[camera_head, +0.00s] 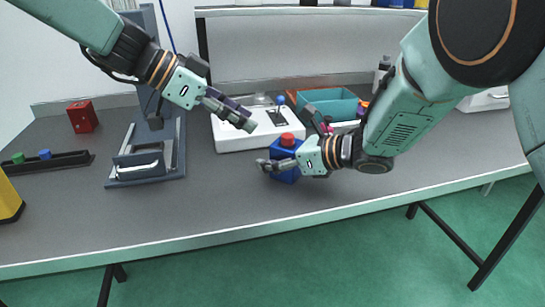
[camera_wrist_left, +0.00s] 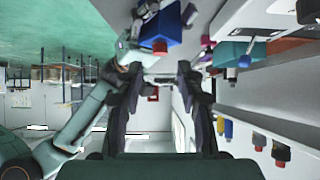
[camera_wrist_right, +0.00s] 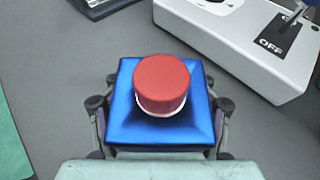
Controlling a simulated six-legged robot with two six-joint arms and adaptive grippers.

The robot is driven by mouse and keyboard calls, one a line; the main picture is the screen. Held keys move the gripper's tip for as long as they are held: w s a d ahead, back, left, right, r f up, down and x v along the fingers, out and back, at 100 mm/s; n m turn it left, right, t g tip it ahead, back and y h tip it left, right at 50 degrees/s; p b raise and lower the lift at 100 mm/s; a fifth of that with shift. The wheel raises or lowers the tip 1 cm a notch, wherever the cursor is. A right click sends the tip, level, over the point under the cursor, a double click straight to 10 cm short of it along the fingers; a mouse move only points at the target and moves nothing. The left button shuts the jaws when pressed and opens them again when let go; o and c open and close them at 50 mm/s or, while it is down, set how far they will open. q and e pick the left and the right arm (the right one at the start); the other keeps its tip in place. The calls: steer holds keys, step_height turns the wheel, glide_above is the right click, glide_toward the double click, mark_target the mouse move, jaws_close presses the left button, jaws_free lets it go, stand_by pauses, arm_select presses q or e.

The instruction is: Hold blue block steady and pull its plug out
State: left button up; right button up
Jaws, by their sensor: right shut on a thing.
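The blue block (camera_head: 284,175) stands on the grey table near its front middle. Its red plug (camera_head: 287,140) sits in the top; the right wrist view shows the plug (camera_wrist_right: 162,84) from above, in the block (camera_wrist_right: 123,123). My right gripper (camera_head: 266,164) is shut on the block, one finger on each side. My left gripper (camera_head: 246,122) is above and to the left of the block, empty, its fingers apart in the left wrist view (camera_wrist_left: 160,80). That view also shows the block (camera_wrist_left: 165,28) and red plug (camera_wrist_left: 160,47) beyond the fingers.
A white switch box (camera_head: 235,138) marked OFF stands just behind the block, with a teal bin (camera_head: 328,104) to its right. A grey-blue stand (camera_head: 150,170), a red block (camera_head: 82,116) and a black rail (camera_head: 50,162) are at the left. The front table strip is clear.

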arm_select(q)
steer(key=shift+c, duration=0.3)
arm_select(e)
steer(key=shift+c, duration=1.4)
